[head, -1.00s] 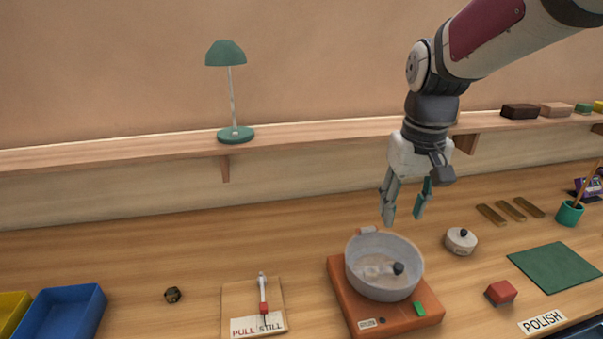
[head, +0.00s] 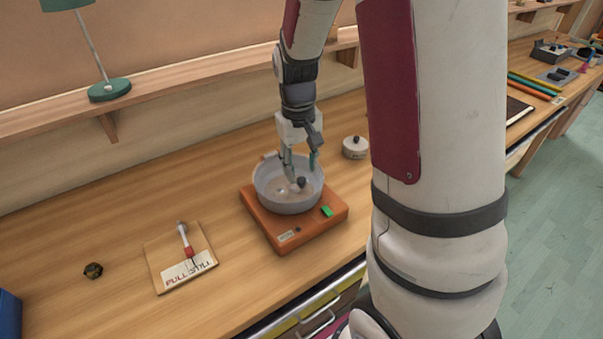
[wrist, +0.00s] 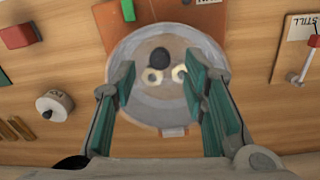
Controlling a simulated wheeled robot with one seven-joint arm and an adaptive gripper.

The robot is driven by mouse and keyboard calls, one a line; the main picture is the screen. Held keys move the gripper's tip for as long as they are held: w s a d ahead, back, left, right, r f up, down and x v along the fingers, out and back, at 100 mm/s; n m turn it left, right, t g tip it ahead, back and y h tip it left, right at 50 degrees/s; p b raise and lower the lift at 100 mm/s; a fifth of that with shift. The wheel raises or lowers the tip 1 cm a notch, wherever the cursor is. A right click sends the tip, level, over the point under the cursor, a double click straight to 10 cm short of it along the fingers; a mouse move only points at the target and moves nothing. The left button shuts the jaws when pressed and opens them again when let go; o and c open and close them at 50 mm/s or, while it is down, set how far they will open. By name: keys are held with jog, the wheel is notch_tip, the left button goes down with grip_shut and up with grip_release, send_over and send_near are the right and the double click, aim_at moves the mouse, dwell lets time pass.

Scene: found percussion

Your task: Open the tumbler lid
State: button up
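The tumbler is a round grey drum (head: 272,200) on an orange base (head: 290,236). In the wrist view its grey rim (wrist: 205,40) lies between and beyond the fingers. A round dark knob (wrist: 159,58) shows within the rim, with two pale ring-like pieces (wrist: 152,75) beside it. The knob also shows in the head view (head: 302,182). I cannot tell whether a clear lid covers the drum. My gripper (head: 300,170) points down over the drum, its fingers (wrist: 160,77) spread on either side of the knob with a gap. It holds nothing.
A green switch (head: 327,211) sits on the base. A small white lidded pot (head: 355,148) stands behind right. A board with a red-handled lever (head: 187,245) lies left. A shelf with a green lamp (head: 109,89) runs along the wall.

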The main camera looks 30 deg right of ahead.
aim_at(301, 179)
jog(key=shift+f, duration=1.6)
grip_shut()
